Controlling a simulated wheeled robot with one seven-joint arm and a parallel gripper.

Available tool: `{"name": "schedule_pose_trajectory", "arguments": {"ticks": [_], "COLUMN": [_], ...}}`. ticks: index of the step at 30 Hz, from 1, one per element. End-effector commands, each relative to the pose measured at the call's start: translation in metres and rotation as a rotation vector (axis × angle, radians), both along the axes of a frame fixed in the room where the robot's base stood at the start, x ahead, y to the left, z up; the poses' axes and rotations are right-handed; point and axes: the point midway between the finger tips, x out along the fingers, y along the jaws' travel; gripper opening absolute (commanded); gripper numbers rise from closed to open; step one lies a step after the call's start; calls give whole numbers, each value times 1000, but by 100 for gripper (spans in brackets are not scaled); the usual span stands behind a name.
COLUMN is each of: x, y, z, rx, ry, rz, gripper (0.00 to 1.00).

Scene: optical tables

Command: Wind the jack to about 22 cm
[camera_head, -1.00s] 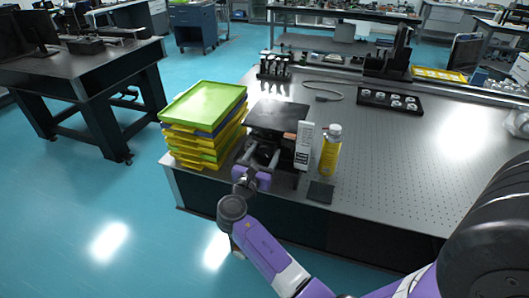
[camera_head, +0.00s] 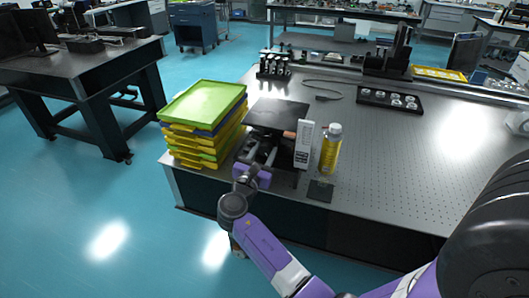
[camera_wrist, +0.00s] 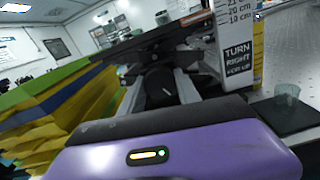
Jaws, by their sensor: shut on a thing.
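The jack has a flat black top plate (camera_head: 277,114) and stands near the front edge of the table, right of the stacked trays. A white height card (camera_head: 304,146) stands upright at its right side. In the wrist view the card (camera_wrist: 236,45) shows centimetre marks and the words "TURN RIGHT FOR UP". The jack's dark round knob (camera_wrist: 160,86) with a white mark shows between my fingers. My gripper (camera_head: 263,154) reaches in at the front of the jack and is shut on the knob. The plate is seen edge-on in the wrist view, and much of the mechanism is hidden.
A stack of yellow and blue trays with a green top (camera_head: 205,104) stands close left of the jack. A yellow bottle (camera_head: 330,150) and a small dark pad (camera_head: 320,190) are close right. The perforated tabletop (camera_head: 400,150) is clear farther right.

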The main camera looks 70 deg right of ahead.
Motion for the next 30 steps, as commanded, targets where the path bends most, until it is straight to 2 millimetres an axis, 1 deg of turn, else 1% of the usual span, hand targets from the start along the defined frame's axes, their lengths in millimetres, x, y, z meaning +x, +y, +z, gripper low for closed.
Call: {"name": "schedule_pose_trajectory", "arguments": {"ticks": [8,30], "x": [1,1], "y": [1,1], "z": [-2,-5], "rx": [15,71], "ry": [-193,-894], "rz": [1,0], "gripper": [0,0]}}
